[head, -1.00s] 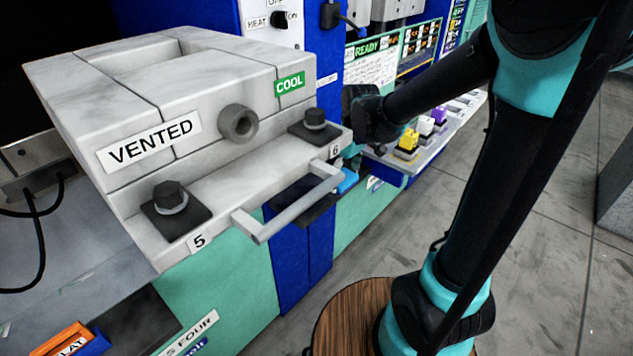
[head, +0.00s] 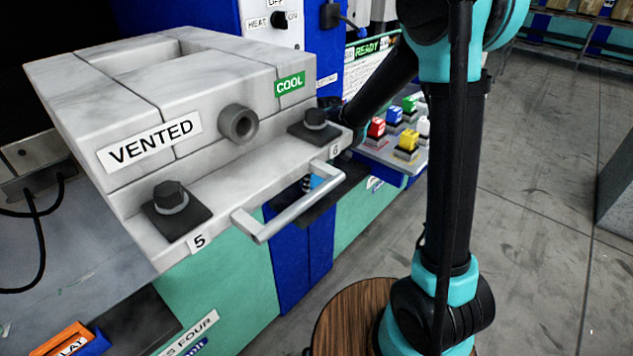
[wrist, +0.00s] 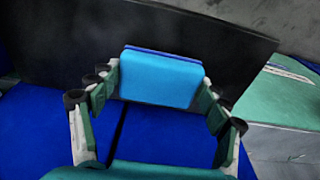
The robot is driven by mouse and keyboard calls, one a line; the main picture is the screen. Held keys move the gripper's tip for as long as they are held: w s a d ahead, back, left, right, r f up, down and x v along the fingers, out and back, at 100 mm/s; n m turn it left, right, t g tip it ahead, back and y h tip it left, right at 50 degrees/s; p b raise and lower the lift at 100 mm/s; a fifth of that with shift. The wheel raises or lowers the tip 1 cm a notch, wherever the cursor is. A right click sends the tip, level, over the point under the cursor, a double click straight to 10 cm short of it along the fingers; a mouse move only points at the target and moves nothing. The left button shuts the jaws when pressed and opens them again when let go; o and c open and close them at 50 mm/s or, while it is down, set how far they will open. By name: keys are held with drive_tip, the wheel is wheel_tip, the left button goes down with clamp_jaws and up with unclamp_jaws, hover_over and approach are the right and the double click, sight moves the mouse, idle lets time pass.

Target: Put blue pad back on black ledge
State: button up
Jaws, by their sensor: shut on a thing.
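The blue pad (wrist: 162,78) is between the fingertips of my gripper (wrist: 158,88) in the wrist view, and the gripper is shut on its sides. The black ledge (wrist: 55,52) spans behind the pad in that view. In the head view the pad (head: 317,181) shows as a small blue patch behind the grey handle, over the black ledge (head: 308,207). The handle and press hide most of my gripper there. I cannot tell whether the pad touches the ledge.
The white press (head: 160,100) marked VENTED and COOL overhangs the ledge. Its grey bar handle (head: 290,208) juts out in front. A shelf with several coloured blocks (head: 405,145) stands to the right.

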sight(320, 181)
drive_tip(key=shift+w+a+f, duration=0.1)
drive_tip(key=shift+a+f, duration=0.05)
drive_tip(key=shift+f, duration=0.45)
drive_tip(key=o, duration=1.5)
drive_tip(key=shift+f, duration=0.15)
wheel_tip(320, 181, up, 12)
drive_tip(key=d, duration=0.1)
drive_tip(key=s+d+f+m+t, duration=0.1)
drive_tip(key=s+d+f+m, duration=0.2)
drive_tip(key=s+d, duration=0.3)
drive_tip(key=s+d+f+m+t, duration=0.1)
drive_tip(key=s+d+f+m, duration=0.2)
drive_tip(key=s+d, duration=0.3)
drive_tip(key=s+d+f+m+t+h, duration=0.1)
drive_tip(key=s+d+f+m, duration=0.3)
drive_tip(key=s+d, duration=0.3)
drive_tip(key=shift+d+f, duration=0.1)
drive_tip(key=shift+d, duration=1.8)
